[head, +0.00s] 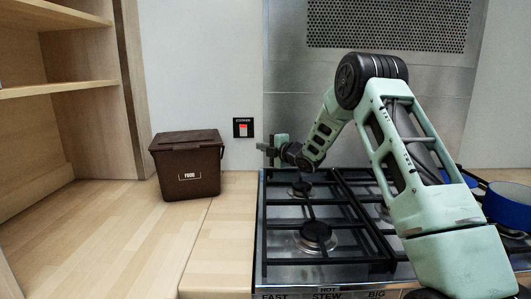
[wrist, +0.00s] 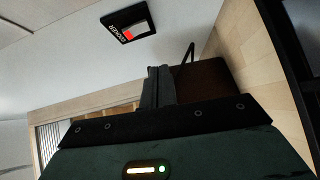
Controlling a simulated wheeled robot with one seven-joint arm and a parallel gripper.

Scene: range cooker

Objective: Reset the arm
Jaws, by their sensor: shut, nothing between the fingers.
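My arm reaches up from the lower right of the head view and bends down over the back left of the cooker (head: 262,240). My gripper (head: 262,148) is above the back left burner, pointing left toward the brown food bin. In the wrist view my gripper (wrist: 158,72) has its fingers together, with nothing seen between them. It is held in the air, apart from the bin and the wall.
A brown lidded bin (head: 188,165) marked FOOD stands on the wooden worktop (head: 110,235), left of the cooker. A red cooker switch (head: 243,128) is on the wall behind. Open shelves (head: 60,90) stand at left. A blue pan (head: 508,205) is at right, partly behind my arm.

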